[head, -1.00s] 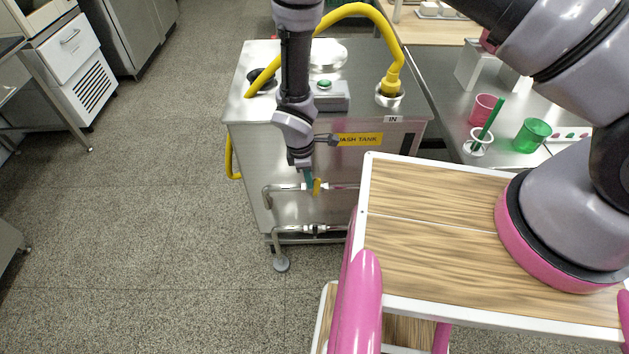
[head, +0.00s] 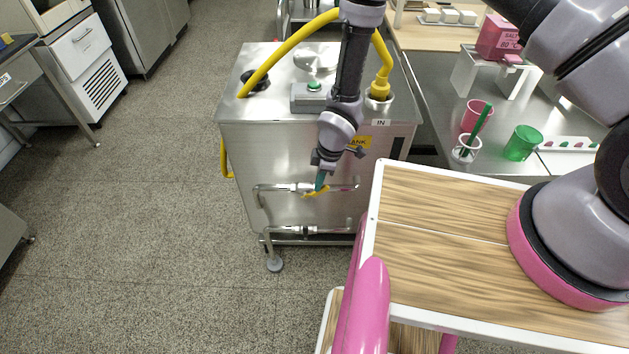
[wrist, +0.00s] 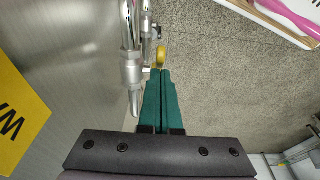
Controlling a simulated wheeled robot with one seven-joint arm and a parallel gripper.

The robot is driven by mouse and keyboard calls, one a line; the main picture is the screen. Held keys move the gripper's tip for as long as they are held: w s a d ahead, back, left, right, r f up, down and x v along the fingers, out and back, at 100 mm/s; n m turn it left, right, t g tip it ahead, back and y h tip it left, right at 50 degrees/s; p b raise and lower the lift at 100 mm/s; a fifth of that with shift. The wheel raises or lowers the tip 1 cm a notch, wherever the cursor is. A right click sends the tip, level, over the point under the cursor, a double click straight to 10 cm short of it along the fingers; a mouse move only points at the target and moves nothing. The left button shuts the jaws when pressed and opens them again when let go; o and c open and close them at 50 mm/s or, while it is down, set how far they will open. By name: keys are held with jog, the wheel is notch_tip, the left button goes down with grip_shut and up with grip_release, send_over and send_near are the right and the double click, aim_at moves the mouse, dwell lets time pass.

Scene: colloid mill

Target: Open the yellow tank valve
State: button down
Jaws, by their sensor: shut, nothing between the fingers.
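The steel wash tank (head: 235,150) has two horizontal pipes on its front. The yellow valve handle (head: 311,194) is on the upper pipe (head: 285,188), slanting along it to the lower left in the head view. In the wrist view the handle's yellow end (wrist: 161,57) shows just beyond my fingertips, beside the steel valve body (wrist: 131,72). My gripper (head: 320,186) points down at the handle from above. Its teal fingers (wrist: 161,74) are together with nothing between them. They are close to the handle; I cannot tell whether they touch it.
A lower pipe (head: 305,230) runs beneath the valve. My wood-topped base is close on the right. A yellow hose (head: 290,45) arches over the tank top. A counter (head: 455,110) with cups stands to the right. The floor (head: 130,220) on the left is clear.

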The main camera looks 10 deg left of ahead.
aim_at(327, 186)
jog(key=y, duration=0.1)
jog(key=d+y, duration=0.1)
jog(key=shift+w+d+f+g+y, duration=0.2)
jog(key=shift+d+f+g+y, duration=0.1)
jog(key=shift+f+y, duration=0.1)
jog(key=y, duration=0.2)
jog(key=f+g+y, duration=0.1)
jog(key=y, duration=0.1)
jog(key=shift+w+d, duration=0.15)
jog(key=shift+d, duration=0.25)
jog(key=shift+w+d+f, duration=0.1)
jog(key=shift+d+f, duration=0.4)
jog(key=shift+f, duration=0.3)
jog(key=shift+w+d+f, duration=0.1)
jog(key=shift+d+f, duration=0.4)
jog(key=shift+f, duration=0.25)
jog(key=shift+w+d+f, duration=0.1)
jog(key=shift+d+f, duration=0.4)
jog(key=shift+f, duration=0.3)
jog(key=r+v, duration=0.1)
jog(key=v, duration=0.9)
jog(key=shift+r, duration=0.25)
jog(key=shift+s+a, duration=0.1)
